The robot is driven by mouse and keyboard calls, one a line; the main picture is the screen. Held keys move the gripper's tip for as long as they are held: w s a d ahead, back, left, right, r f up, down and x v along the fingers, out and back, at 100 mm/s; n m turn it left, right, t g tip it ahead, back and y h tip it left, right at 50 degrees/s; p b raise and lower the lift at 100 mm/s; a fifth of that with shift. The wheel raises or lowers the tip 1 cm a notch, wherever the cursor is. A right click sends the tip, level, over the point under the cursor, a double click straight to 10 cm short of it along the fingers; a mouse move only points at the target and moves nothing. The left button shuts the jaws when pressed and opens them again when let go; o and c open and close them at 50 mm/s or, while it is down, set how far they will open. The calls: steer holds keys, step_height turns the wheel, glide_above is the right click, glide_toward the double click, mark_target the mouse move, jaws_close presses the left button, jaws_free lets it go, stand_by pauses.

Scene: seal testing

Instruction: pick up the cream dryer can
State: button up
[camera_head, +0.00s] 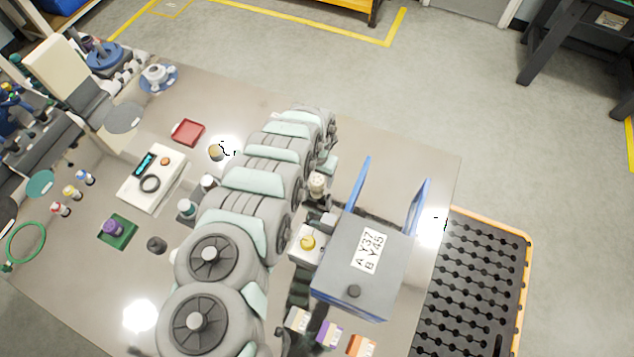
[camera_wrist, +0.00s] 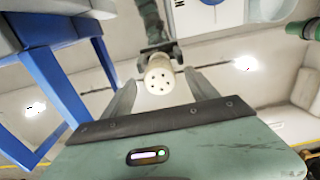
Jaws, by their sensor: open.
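The cream dryer can (camera_head: 317,184) stands on the grey table in the head view, just left of the blue-legged stand. In the wrist view the can (camera_wrist: 160,78) shows its round top with several small dark holes. My gripper (camera_wrist: 159,75) is open, with one grey finger on each side of the can. A gap seems to show beside the can, but I cannot tell how far down the fingers reach. In the head view my arm hides most of the gripper.
A grey box with a white label (camera_head: 370,250) and blue legs (camera_head: 418,208) stands close right of the can. A small white block with a yellow knob (camera_head: 307,243) is in front. A red tray (camera_head: 188,132) and white device (camera_head: 152,180) lie left. A black perforated mat (camera_head: 470,290) lies right.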

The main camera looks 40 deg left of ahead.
steer(key=shift+f, duration=0.8)
jaws_close()
